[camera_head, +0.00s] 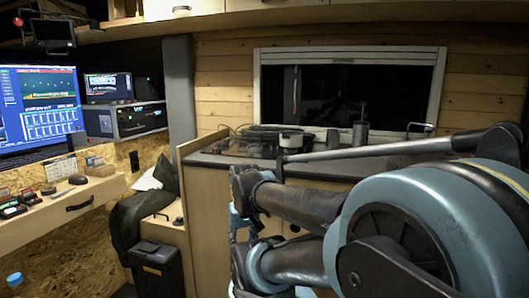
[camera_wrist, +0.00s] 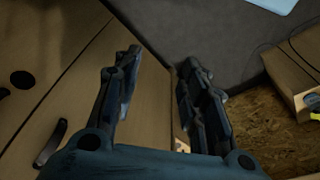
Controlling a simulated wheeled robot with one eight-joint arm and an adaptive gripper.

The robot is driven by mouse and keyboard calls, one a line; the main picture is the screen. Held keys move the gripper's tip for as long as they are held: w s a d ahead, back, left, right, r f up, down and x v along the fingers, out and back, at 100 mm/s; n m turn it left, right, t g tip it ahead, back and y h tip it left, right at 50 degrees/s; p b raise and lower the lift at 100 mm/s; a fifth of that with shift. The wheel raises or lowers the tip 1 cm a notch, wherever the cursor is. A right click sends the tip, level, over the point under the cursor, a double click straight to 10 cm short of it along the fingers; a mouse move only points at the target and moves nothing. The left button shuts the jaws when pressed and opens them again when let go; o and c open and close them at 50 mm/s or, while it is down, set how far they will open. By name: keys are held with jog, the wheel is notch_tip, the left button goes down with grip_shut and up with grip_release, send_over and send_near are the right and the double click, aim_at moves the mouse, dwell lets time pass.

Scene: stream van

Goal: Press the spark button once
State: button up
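I cannot make out the spark button for certain in either view. The dark countertop (camera_head: 330,170) along the wooden wall carries several small objects, including a white-topped round one (camera_head: 291,139), too small to read clearly. My gripper (camera_wrist: 160,58) is open in the wrist view, with its two dark fingers apart and nothing visible between them. Behind the fingers is a pale wooden cabinet front with a dark handle (camera_wrist: 50,143). In the head view my arm covers part of the counter and cabinet, and I cannot clearly pick out the fingers.
A desk on the left holds a lit monitor (camera_head: 41,107) and several small dark devices (camera_head: 48,191). A rack unit (camera_head: 139,119) stands behind. A black case (camera_head: 157,268) and a dark cloth (camera_head: 135,220) stand between desk and cabinet. A window (camera_head: 347,93) is above the counter.

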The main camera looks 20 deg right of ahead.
grip_shut()
dwell(1.0)
